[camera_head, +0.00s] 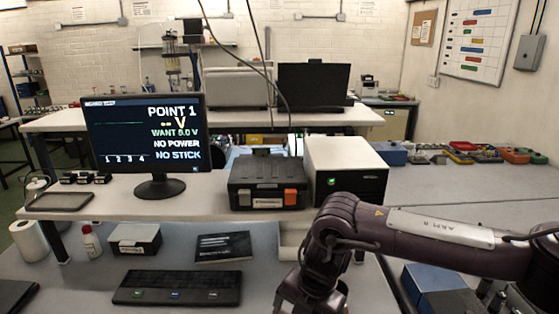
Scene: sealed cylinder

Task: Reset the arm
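My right arm, dark brown with a pale label plate, comes in from the right edge and bends down at its wrist over the front desk. Its lower end is cut off by the bottom edge of the picture, so the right gripper's fingers are not seen. My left arm and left gripper do not show. A monitor (147,146) on the raised shelf reads "POINT 1", "-- V", "WANT 5.0 V", "NO POWER" and "NO STICK".
A dark case with an orange latch (267,185) and a white-topped box (346,168) stand on the shelf behind my arm. A black button panel (178,288), a dark booklet (223,247) and a grey box (135,239) lie on the desk. A blue box (432,278) is under my forearm.

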